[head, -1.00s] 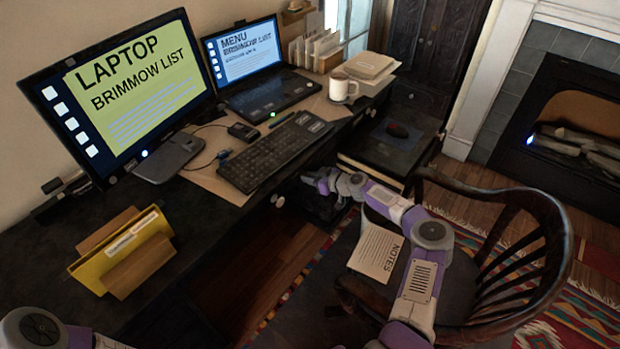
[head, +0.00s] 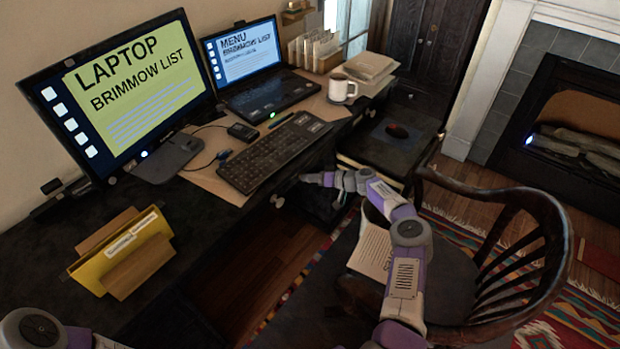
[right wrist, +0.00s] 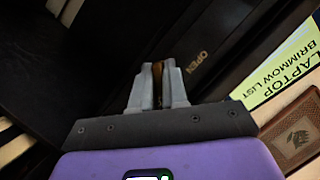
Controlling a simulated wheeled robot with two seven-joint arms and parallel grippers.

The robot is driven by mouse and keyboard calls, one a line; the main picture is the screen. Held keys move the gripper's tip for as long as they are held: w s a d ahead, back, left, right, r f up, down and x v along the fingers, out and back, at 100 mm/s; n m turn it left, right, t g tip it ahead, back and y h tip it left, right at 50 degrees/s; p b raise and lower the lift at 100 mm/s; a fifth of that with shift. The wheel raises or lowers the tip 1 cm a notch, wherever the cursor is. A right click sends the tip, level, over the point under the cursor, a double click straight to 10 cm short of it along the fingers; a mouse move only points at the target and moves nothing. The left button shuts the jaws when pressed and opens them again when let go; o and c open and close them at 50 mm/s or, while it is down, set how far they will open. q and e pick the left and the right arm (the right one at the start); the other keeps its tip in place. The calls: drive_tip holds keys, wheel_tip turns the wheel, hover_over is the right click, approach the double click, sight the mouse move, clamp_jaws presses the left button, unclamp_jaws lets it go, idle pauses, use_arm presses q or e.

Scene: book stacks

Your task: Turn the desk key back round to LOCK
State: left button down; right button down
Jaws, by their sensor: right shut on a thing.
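A brass-coloured key (right wrist: 157,72) shows as a narrow strip between the two pale fingers of my right gripper (right wrist: 157,88) in the right wrist view. The fingers are shut on it. A dark desk front carries the word OPEN (right wrist: 199,65) just right of the fingertips. I see no LOCK word; that part is dark or hidden. In the head view my right gripper (head: 304,178) reaches the front of the black desk (head: 225,205), below the keyboard, and the key is too small to make out. My left gripper is out of view; only part of that arm shows.
A wooden chair (head: 535,205) with a NOTES paper (head: 372,248) on its seat stands close by my right arm. A pale drawer knob (head: 277,200) is left of the gripper. A keyboard (head: 272,153) and mug (head: 342,88) are on the desk.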

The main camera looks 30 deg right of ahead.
idle(0.4)
drive_tip(key=c, duration=1.2)
unclamp_jaws()
drive_tip(key=shift+c, duration=0.2)
drive_tip(key=p+v, duration=0.2)
drive_tip(key=v, duration=0.5)
drive_tip(key=shift+s+d, duration=0.2)
drive_tip(key=shift+s, duration=0.05)
drive_tip(key=shift+r, duration=0.1)
